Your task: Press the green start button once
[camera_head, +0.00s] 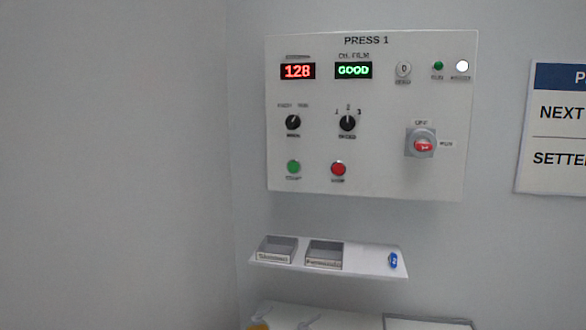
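The green start button (293,167) is at the lower left of the white control panel (385,180) headed "PRESS 1", in the head view. It is round, with a small blurred label under it. A red button (338,169) sits to its right. Above the green button is a black rotary knob (293,122). The red display (297,71) reads 128 and the green display (353,70) reads GOOD. Neither of my grippers is in view.
A red-handled switch (423,145) is at the panel's right. Below the panel, a white shelf (370,262) holds two grey bins (277,247) and a small blue object (393,260). A sign (555,130) hangs at the right edge. The space before the panel looks clear.

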